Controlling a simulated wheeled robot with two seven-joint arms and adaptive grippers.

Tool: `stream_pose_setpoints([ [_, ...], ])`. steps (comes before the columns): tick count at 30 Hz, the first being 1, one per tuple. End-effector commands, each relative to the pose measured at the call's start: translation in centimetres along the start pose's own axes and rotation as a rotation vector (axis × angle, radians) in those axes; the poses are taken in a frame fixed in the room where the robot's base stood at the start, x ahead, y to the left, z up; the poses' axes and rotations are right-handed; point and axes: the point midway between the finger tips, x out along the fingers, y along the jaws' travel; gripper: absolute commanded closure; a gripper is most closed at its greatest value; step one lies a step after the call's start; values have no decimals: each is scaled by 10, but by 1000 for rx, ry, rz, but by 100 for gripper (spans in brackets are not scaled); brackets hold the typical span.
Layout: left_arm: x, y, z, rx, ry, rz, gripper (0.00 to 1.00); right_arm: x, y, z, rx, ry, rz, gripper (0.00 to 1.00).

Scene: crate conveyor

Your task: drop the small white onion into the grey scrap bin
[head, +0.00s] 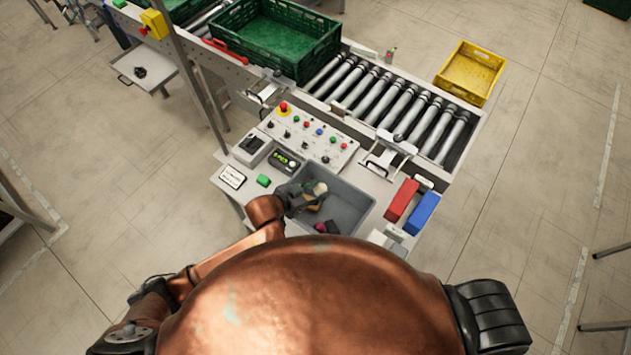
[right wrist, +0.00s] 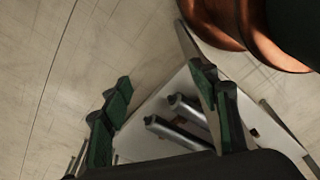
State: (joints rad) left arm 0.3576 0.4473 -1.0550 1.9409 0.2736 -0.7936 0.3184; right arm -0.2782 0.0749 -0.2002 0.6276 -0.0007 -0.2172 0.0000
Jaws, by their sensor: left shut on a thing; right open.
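The small white onion (head: 320,187) is pale and partly covered by the fingers of my left gripper (head: 308,194). The left gripper is shut on it, and both appear over the left part of the grey scrap bin (head: 351,204). I cannot tell how high above the bin's floor the onion is. A brownish scrap (head: 315,207) and a dark pink thing (head: 323,227) show inside the bin. My right gripper (right wrist: 162,112) is open and empty in the right wrist view, its green-padded fingers apart. It does not show in the head view.
A control panel (head: 312,137) with buttons stands just behind the bin. A red block (head: 401,200) and a blue block (head: 421,213) lie to its right. Beyond are conveyor rollers (head: 390,100), a green crate (head: 277,42) and a yellow crate (head: 470,73). Floor at right is mostly clear.

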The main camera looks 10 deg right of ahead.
Motion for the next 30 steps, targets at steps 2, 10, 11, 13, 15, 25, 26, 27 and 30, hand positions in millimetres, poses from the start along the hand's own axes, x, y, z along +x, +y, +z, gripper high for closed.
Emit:
stream_pose_setpoints([
  [2,5,1,4,0,-1,2,90,2,-1,18,4,-22,-1,45],
  [10,23,0,28,1,1,2,90,22,-2,60,12,-69,0,45],
  [11,25,0,31,1,0,2,90,25,-1,60,11,-68,1,45],
  [13,29,0,37,0,0,1,90,35,1,53,8,-59,3,45],
  [15,33,0,42,0,0,1,90,42,3,40,4,-43,5,45],
  [25,34,-1,45,-1,0,-1,90,48,4,21,1,-17,6,45],
  [26,34,-1,45,-1,0,-1,90,48,4,23,1,-19,6,45],
  [27,34,-1,45,-1,0,-1,90,48,4,26,2,-23,6,45],
  [30,34,-1,45,-1,0,-1,59,47,3,35,4,-33,5,45],
])
